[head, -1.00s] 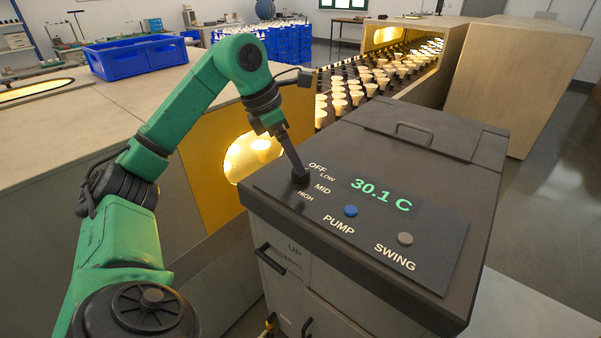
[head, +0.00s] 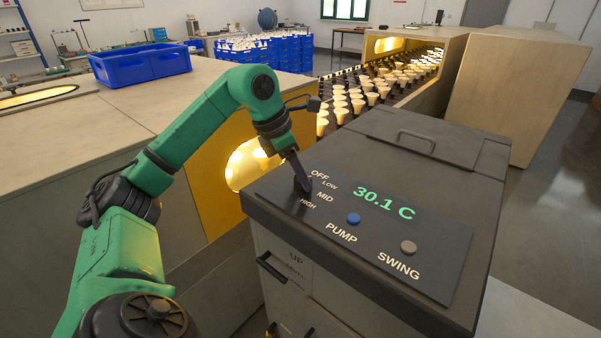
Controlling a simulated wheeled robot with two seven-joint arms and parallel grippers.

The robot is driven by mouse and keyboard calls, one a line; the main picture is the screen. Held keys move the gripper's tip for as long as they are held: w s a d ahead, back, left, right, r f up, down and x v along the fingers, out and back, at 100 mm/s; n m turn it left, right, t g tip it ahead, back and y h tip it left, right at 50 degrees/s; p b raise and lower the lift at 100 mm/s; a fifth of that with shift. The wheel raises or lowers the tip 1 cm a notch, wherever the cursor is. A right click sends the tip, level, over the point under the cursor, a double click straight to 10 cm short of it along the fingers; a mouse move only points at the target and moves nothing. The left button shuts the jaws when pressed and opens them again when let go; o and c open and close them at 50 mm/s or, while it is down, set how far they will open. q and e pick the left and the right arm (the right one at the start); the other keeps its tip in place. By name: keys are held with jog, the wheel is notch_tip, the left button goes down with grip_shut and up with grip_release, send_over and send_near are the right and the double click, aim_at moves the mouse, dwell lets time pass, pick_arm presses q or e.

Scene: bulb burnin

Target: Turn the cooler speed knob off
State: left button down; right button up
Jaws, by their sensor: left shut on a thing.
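The cooler (head: 380,262) is a dark-topped box with a control panel at centre right in the head view. Its speed knob is a dark dial beside the labels OFF, LOW, MID and HIGH (head: 318,190). My left gripper (head: 303,188) points down onto the knob and is shut on it, hiding most of it. I cannot tell which label the knob points to. The display (head: 384,203) reads 30.1 C in green. My right gripper is not in view.
The panel also has a blue PUMP button (head: 353,218) and a grey SWING button (head: 408,247). A lid handle (head: 416,140) rises behind them. A conveyor of bulbs (head: 372,88) runs behind the cooler. A blue crate (head: 140,64) sits on the bench at left.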

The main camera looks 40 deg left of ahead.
pick_arm(q)
jog(key=shift+r+n+y+p, duration=0.1)
jog(key=shift+n+y+p, duration=0.2)
jog(key=shift+n, duration=0.8)
jog(key=shift+d+n+t+y+p, duration=0.1)
jog(key=shift+n+t+y+p, duration=0.25)
jog(key=shift+n, duration=0.45)
jog(key=n+y+p, duration=0.1)
jog(key=n+p, duration=0.1)
jog(key=n, duration=0.1)
jog(key=shift+d+r, duration=0.1)
jog(key=shift+n+y+p, duration=0.45)
jog(key=shift+n+p, duration=0.15)
jog(key=shift+n, duration=0.3)
jog(key=shift+f, duration=0.2)
jog(key=shift+c, duration=1.5)
grip_release()
jog(key=shift+s, duration=0.1)
